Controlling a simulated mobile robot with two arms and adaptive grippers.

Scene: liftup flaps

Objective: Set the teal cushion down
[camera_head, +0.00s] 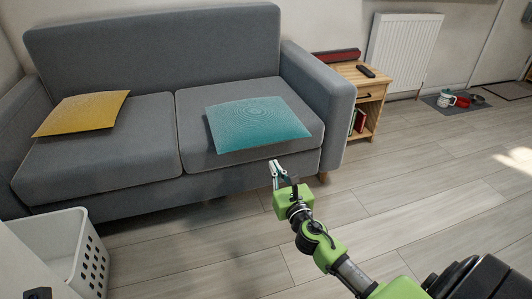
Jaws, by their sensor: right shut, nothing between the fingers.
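The teal cushion (256,122) lies flat on the right seat of the grey sofa (150,45), its front edge near the seat's front edge. My right gripper (273,165) is just in front of the sofa, a little below the cushion in the picture. It is shut and empty, apart from the cushion. My left gripper is not in view.
A yellow cushion (82,113) lies on the left seat. A white basket (75,250) stands at the lower left. A wooden side table (352,90) with a remote (366,71) stands right of the sofa.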

